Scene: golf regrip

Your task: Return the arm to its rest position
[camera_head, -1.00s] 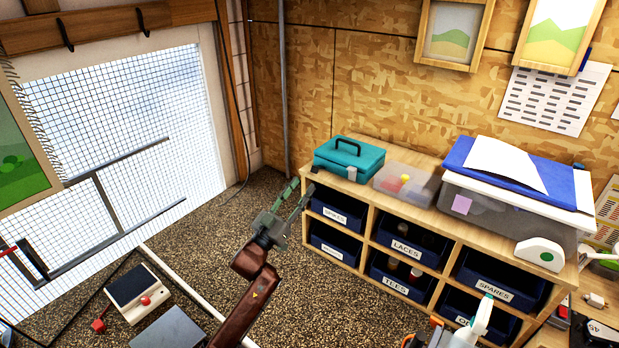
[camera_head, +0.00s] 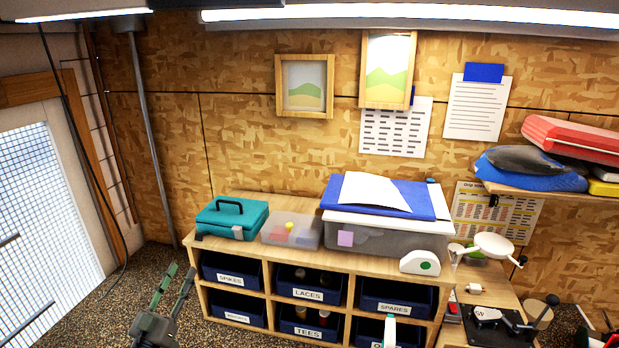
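My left gripper (camera_head: 180,272) shows at the lower left, pointing up. Its two fingers are spread apart with nothing between them, so it is open and empty. It is in front of the left side of the wooden cubby shelf (camera_head: 285,258), over the speckled floor. Most of my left arm is below the picture's edge.
On the shelf stand a teal toolbox (camera_head: 232,219), a clear box (camera_head: 291,231) and a large lidded bin (camera_head: 388,232). Labelled blue bins fill the cubbies. A workbench (camera_head: 487,294) is at right. The speckled floor (camera_head: 120,300) at left is clear.

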